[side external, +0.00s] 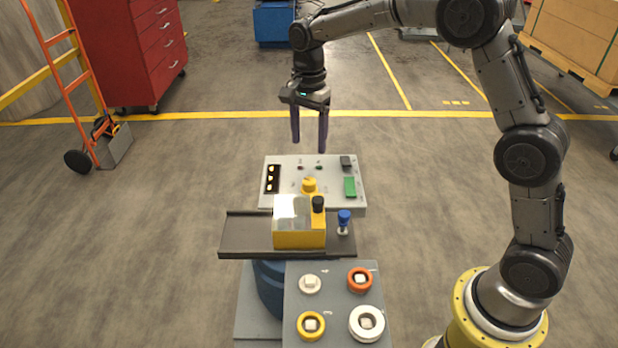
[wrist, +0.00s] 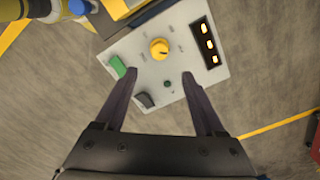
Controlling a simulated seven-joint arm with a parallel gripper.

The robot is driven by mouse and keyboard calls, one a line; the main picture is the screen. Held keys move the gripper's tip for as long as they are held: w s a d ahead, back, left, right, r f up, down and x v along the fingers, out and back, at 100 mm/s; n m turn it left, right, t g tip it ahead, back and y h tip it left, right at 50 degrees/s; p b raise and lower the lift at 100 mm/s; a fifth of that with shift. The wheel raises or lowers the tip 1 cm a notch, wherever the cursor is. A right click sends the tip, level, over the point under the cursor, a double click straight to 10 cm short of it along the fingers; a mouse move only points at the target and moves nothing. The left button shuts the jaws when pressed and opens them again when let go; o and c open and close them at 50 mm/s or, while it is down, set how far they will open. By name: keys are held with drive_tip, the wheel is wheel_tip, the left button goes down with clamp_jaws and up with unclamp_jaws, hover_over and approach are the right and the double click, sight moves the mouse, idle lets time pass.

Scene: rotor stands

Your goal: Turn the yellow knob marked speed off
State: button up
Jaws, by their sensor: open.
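The yellow knob (side external: 309,185) sits on the light grey control panel (side external: 279,200), near its front edge. In the wrist view the yellow knob (wrist: 159,48) shows a dark mark on its top, and the panel (wrist: 190,33) lies beyond my fingertips. Its lettering is too small to read. My gripper (side external: 309,147) is open and empty above the far part of the panel, pointing down. In the wrist view my gripper (wrist: 160,73) has its two fingers wide apart, with the knob beyond them and roughly midway between. Nothing touches the knob.
The panel also bears a green button (side external: 350,187), a black switch (side external: 346,161) and a display with lit yellow marks (side external: 272,179). A yellow box (side external: 299,240) and a blue-topped piece (side external: 344,222) stand close in front. A grey board (side external: 335,285) holds several round parts.

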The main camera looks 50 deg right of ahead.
sight(309, 180)
wheel_tip(309, 180, down, 12)
drive_tip(key=shift+r, duration=0.1)
drive_tip(key=shift+c, duration=0.4)
clamp_jaws()
